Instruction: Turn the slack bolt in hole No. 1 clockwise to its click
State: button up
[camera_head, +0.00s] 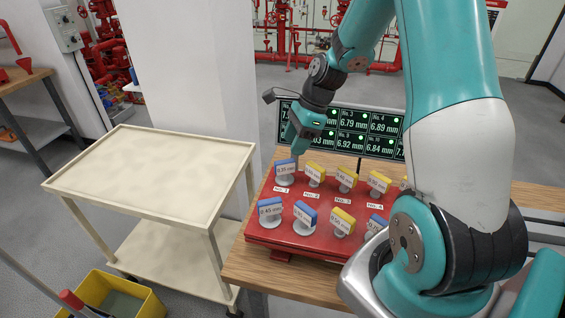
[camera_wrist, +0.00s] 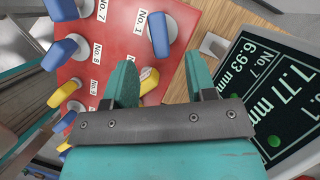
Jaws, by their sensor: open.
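The bolt at No. 1 has a blue flat head (camera_head: 285,167) on a grey round base, at the back left corner of the red plate (camera_head: 262,233). In the wrist view this blue head (camera_wrist: 161,34) stands beside the "No. 1" label, just beyond my fingertips and roughly in line with the gap between them. My gripper (camera_head: 297,150) is above and slightly right of it in the head view. In the wrist view my gripper (camera_wrist: 159,58) is open, with nothing between the fingers. I cannot tell its exact height above the head.
Several blue and yellow heads stand close by, such as the yellow one (camera_head: 315,172) to the right and the blue one (camera_head: 271,207) in front. A display (camera_head: 340,131) with mm readings and green dots stands behind. A cream cart (camera_head: 150,172) is at left.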

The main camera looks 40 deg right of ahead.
aim_at(286, 161)
jog(key=p+x, duration=0.1)
jog(key=x, duration=0.7)
jog(key=shift+w+a+f, duration=0.1)
jog(key=shift+a+f, duration=0.15)
grip_shut()
jog(key=m+t+p, duration=0.1)
jog(key=m, duration=0.3)
jog(key=shift+r+h, duration=0.1)
jog(key=shift+h, duration=0.2)
jog(key=shift+d+m+t, duration=0.1)
jog(key=shift+m+t, duration=0.2)
jog(key=shift+m, duration=0.3)
jog(key=m+h+p, duration=0.1)
jog(key=m, duration=0.2)
jog(key=shift+m+t+h+p, duration=0.3)
jog(key=shift+t, duration=0.1)
jog(key=shift+w+d+m+h, duration=0.1)
jog(key=shift+m+h, duration=0.2)
jog(key=shift+m, duration=0.5)
